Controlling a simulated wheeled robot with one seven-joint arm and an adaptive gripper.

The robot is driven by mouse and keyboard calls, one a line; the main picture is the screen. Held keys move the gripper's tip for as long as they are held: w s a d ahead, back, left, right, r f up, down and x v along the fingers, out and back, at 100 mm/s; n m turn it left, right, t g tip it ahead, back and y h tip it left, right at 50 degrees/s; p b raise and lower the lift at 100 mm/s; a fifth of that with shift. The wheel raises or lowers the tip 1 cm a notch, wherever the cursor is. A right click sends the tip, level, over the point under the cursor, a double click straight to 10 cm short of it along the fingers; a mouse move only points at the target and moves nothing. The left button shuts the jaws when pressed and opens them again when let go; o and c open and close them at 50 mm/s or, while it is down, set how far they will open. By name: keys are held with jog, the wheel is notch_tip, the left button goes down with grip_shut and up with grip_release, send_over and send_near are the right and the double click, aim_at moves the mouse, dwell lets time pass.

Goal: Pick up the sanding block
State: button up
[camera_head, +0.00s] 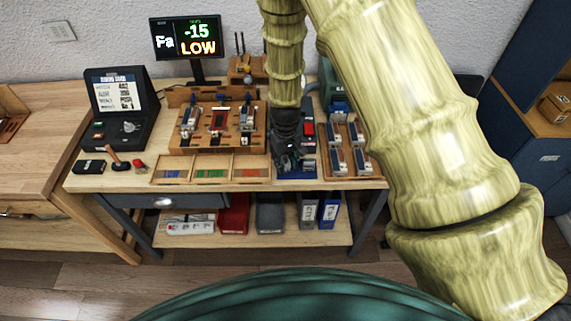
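I cannot clearly tell which object is the sanding block. A small dark block (89,167) lies at the left front of the bench, in front of the open black case (118,137). My gripper (287,166) is dark and points down over the blue mat (297,173), right of the wooden action stand. It is far to the right of the dark block. The gripper is small in view, and its fingers blend with dark shapes, so its opening is unclear. My arm hides part of the bench behind it.
A wooden-handled tool (116,157) and a small red item (138,165) lie beside the dark block. The wooden stand (180,136) and sectioned tray (210,183) fill the middle. A wooden rack (327,160) stands right of the mat. A monitor (187,38) stands behind.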

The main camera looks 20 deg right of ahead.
grip_shut()
jog(key=shift+r+b, duration=0.8)
jog(key=shift+r, duration=0.3)
jog(key=s+a+r+b, duration=0.1)
jog(key=s+b, duration=0.1)
jog(key=s, duration=0.5)
jog(key=s+a+r+b, duration=0.1)
jog(key=s+a+b, duration=0.1)
jog(key=s, duration=0.6)
jog(key=shift+s+a+r+b, duration=0.3)
jog(key=shift+r+b, duration=0.1)
jog(key=shift+b, duration=0.45)
